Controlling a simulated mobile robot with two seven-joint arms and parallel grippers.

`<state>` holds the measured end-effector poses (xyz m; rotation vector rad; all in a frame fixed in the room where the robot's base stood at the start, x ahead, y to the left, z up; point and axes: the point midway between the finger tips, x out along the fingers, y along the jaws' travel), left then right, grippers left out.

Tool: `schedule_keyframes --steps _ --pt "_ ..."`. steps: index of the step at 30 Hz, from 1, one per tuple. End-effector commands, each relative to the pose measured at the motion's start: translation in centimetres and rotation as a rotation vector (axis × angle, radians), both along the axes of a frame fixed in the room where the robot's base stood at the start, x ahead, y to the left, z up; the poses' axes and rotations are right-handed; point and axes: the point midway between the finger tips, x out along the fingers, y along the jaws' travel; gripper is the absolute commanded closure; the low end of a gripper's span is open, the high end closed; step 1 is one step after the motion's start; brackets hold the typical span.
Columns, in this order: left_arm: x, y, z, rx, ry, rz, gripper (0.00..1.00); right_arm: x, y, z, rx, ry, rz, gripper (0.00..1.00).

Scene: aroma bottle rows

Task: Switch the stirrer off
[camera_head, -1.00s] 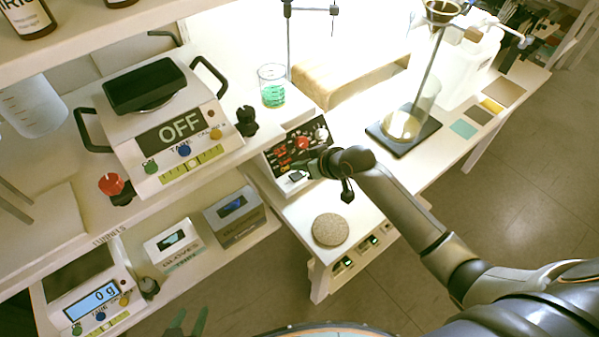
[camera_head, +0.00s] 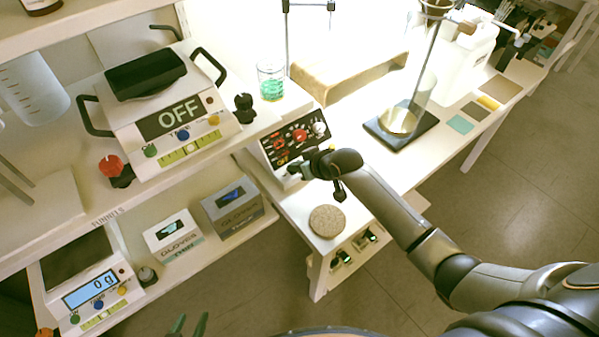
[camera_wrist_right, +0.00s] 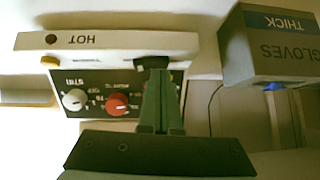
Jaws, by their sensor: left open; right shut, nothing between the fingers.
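The stirrer's dark front panel (camera_head: 293,141) faces the front, with a red knob (camera_head: 299,136) and a white knob (camera_head: 319,129). A beaker of green liquid (camera_head: 271,82) stands on its top. In the right wrist view the panel appears upside down, with the white knob (camera_wrist_right: 75,100) marked STIR, the red knob (camera_wrist_right: 116,104) and a black switch (camera_wrist_right: 153,62). My right gripper (camera_wrist_right: 157,76) is shut and empty, its tips at or very close to the switch; contact is unclear. My left gripper (camera_head: 188,326) is open at the bottom edge, mostly out of frame.
A second balance (camera_head: 92,290) and glove boxes (camera_head: 233,208) are on the lower shelf. A round cork mat (camera_head: 327,221) lies in front of the stirrer. A stand with glassware (camera_head: 402,128) is to the right.

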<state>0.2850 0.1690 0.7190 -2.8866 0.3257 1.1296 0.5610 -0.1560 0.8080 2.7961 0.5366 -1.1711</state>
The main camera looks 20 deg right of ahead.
Motion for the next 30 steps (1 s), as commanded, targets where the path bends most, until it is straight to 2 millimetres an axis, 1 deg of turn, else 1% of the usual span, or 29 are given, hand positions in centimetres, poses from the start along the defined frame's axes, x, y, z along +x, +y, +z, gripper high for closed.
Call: schedule_keyframes --steps 3,8,19,30 --pt "-0.4 0.0 -0.1 0.0 0.009 0.0 0.5 -0.2 -0.1 -0.1 0.0 0.005 0.0 1.0" --pt "0.0 0.0 0.1 -0.001 0.001 0.001 0.5 -0.2 -0.2 -0.1 0.001 0.007 -0.001 1.0" --pt "0.2 0.0 0.5 -0.001 -0.004 0.0 0.5 0.3 -1.7 0.1 -0.003 0.006 -0.002 1.0" --pt "0.2 0.0 0.8 -0.001 -0.004 0.0 0.5 0.3 -1.6 0.4 0.001 0.005 0.0 1.0"
